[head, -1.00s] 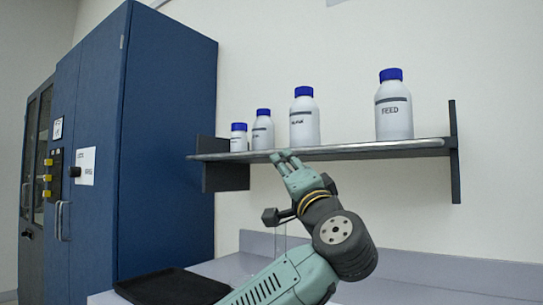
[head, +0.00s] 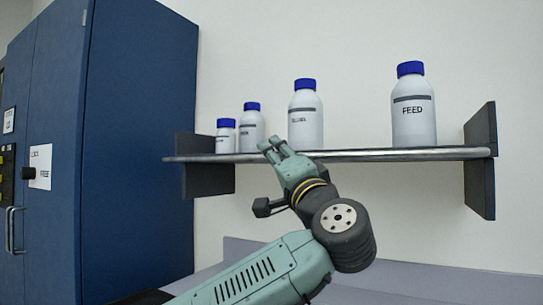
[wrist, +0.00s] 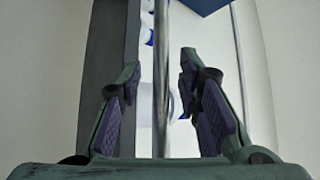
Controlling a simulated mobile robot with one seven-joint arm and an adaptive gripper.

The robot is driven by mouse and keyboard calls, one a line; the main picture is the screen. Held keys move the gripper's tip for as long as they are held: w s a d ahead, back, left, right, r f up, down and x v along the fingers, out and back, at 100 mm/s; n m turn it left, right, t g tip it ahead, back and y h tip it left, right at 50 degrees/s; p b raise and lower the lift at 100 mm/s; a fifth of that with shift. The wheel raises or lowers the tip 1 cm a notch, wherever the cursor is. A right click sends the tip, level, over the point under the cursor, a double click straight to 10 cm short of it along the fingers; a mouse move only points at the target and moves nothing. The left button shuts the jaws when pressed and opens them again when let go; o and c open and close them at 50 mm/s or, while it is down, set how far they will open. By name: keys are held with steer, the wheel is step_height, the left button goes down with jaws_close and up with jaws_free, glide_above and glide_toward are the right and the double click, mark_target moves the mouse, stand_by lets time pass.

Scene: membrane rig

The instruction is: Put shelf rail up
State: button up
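The shelf rail (head: 400,154) is a long shiny metal rod along the front of the wall shelf, at about the level of the board, between dark end brackets. In the wrist view the rail (wrist: 161,80) runs lengthwise between the two fingers. My gripper (head: 275,146) is at the rail, left of its middle, reaching up from below. In the wrist view my gripper (wrist: 170,95) is open, with a gap between each dark finger pad and the rail. The fingertips cover a short piece of the rail in the head view.
White bottles with blue caps stand on the shelf behind the rail: a large FEED bottle (head: 413,105), a middle bottle (head: 305,118) and two smaller ones (head: 252,130) at left. A tall blue cabinet (head: 140,130) stands at left. Brackets (head: 480,160) close the shelf ends.

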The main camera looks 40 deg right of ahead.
steer(key=shift+s, duration=0.1)
jaws_close()
steer(key=shift+r, duration=0.2)
stand_by(0.5)
